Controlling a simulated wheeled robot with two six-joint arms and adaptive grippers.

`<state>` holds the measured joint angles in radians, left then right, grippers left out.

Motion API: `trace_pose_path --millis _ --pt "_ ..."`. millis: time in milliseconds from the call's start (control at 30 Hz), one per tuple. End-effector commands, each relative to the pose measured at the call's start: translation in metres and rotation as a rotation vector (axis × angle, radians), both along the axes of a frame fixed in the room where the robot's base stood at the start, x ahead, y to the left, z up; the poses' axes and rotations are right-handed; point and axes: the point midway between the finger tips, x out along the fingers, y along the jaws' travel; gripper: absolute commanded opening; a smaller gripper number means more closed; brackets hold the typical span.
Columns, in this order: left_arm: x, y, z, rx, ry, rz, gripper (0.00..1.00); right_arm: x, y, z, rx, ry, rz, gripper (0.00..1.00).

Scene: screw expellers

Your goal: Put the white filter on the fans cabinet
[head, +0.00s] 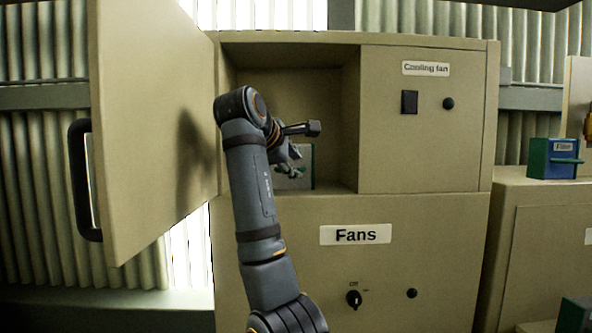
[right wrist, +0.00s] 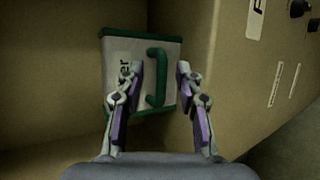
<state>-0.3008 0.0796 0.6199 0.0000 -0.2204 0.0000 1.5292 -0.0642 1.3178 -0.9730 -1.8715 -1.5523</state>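The white filter (right wrist: 130,57), with green edges, a green handle (right wrist: 156,72) and dark lettering, stands inside the open compartment of the fans cabinet (head: 420,250). In the head view the filter (head: 305,180) is mostly hidden behind my right gripper (head: 290,165), which reaches into the compartment. In the right wrist view my right gripper (right wrist: 162,68) is open, its fingertips on either side of the handle. I cannot tell whether they touch it; a gap shows on the right side. My left gripper is not in view.
The cabinet door (head: 150,120) with its black handle (head: 84,180) stands open at the left. The cooling fan panel (head: 425,120) borders the compartment on the right. A blue and green filter (head: 552,160) sits on another cabinet (head: 540,195) at the right.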

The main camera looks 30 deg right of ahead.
Motion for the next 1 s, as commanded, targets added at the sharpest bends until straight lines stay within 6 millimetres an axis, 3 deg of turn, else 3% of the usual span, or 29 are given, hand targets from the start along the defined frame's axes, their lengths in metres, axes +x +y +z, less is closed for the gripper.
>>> trace_pose_path --millis 33,133,400,1000 --pt "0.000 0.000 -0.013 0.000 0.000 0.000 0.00 -0.006 0.010 0.000 0.000 -0.006 0.004 0.36" --pt "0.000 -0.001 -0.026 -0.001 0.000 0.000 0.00 -0.018 0.029 0.010 -0.001 -0.006 0.005 0.36" --pt "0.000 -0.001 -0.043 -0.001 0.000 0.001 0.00 -0.044 0.070 0.038 -0.001 -0.002 0.001 0.36" --pt "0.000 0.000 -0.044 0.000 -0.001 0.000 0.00 -0.049 0.078 0.045 0.000 -0.001 0.000 0.36"
